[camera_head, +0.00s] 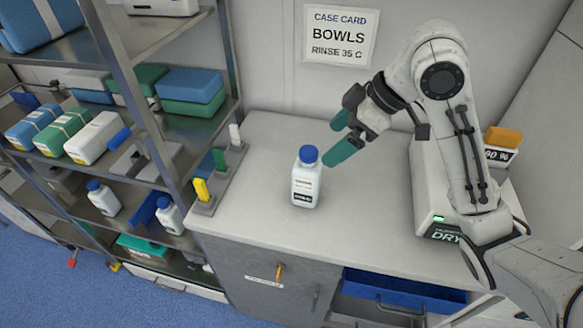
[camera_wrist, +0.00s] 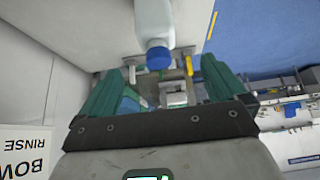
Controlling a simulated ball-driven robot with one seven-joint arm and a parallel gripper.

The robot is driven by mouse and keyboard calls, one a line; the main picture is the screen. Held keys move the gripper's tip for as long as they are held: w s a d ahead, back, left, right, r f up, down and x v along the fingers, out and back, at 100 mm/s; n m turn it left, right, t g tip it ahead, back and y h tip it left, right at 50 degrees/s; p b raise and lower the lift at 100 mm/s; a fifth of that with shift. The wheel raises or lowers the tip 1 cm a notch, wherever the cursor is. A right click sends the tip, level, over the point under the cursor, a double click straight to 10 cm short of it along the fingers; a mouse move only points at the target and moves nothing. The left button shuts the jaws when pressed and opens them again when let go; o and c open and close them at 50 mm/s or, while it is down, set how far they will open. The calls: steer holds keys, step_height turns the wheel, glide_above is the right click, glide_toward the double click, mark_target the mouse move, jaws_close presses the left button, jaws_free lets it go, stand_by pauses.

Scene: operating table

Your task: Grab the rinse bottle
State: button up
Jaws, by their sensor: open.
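The white rinse bottle (camera_head: 306,185) with a blue cap stands upright on the grey counter. Its label is too small to read fully. My gripper (camera_head: 337,138) is open and empty, with green fingers pointing left, just above and behind the bottle's cap. In the wrist view, the bottle (camera_wrist: 153,20) shows at the top, cap towards me, between the lines of the two spread fingers of my gripper (camera_wrist: 164,72). No contact between fingers and bottle is visible.
A metal shelf rack (camera_head: 150,110) at the left holds boxes and more white blue-capped bottles (camera_head: 104,196). Small holders with a yellow piece (camera_head: 201,190) line the counter's left edge. An open blue drawer (camera_head: 405,290) juts out below.

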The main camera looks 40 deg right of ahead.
mark_target(308, 164)
steer(key=x, duration=0.5)
steer(key=shift+w+f, duration=0.2)
steer(key=shift+w, duration=0.2)
steer(key=shift+x, duration=2.6)
steer(key=shift+s+d+f, duration=0.15)
steer(key=shift+s, duration=0.05)
steer(key=shift+c, duration=0.2)
jaws_close()
